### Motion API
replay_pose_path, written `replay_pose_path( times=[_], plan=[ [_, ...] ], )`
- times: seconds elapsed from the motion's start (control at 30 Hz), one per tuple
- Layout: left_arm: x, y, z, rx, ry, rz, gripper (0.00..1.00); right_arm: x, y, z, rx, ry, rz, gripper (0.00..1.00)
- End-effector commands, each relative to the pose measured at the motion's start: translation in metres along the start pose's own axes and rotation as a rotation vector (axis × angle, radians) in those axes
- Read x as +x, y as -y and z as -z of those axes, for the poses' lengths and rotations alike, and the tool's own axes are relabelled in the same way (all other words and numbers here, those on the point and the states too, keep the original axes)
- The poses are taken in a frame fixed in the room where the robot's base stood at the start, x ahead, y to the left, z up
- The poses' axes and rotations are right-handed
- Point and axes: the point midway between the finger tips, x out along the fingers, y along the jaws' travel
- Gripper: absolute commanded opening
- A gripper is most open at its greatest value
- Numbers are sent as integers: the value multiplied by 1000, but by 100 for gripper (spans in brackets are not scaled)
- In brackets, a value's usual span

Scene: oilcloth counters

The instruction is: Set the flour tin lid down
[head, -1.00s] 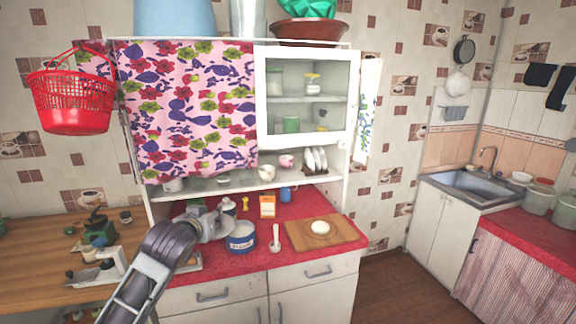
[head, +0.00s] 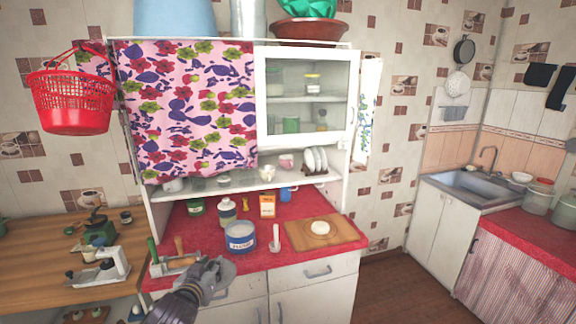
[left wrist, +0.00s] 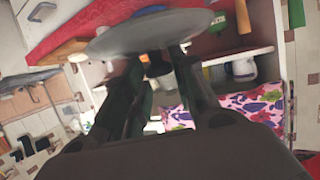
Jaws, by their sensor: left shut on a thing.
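The flour tin (head: 240,239), blue with a pale label, stands upright on the red counter; its top looks open and whitish. My left gripper (head: 208,276) is shut on the flour tin lid (head: 222,271), a grey round disc, in front and to the left of the tin. The lid overlaps the counter's front edge in the head view; I cannot tell whether it touches anything. In the left wrist view the lid (left wrist: 150,33) lies flat across the fingertips (left wrist: 160,65). My right gripper is not in view.
A wooden board (head: 310,235) with a white lump lies to the right, beside a white scoop (head: 275,240). A wooden-handled tool (head: 178,262) lies at the counter's left front. A white bottle (head: 226,211) and an orange box (head: 267,205) stand behind the tin. Bare red cloth (head: 180,228) shows left of it.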

Motion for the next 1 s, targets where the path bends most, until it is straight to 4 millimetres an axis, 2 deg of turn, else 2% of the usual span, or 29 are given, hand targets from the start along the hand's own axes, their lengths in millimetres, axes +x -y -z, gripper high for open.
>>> replay_pose_path(
  times=[0.4, 0.6, 0.8, 1.0],
  plan=[
    [-8, 0, -69, -2, 4, 2, 0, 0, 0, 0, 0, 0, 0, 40],
    [-12, 0, -94, -1, 3, 3, 0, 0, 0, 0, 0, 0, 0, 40],
    [-15, 0, -105, -1, 0, 2, 0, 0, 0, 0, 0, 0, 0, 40],
    [-15, 0, -106, -1, -1, 2, 0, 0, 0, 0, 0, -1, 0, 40]
  ],
)
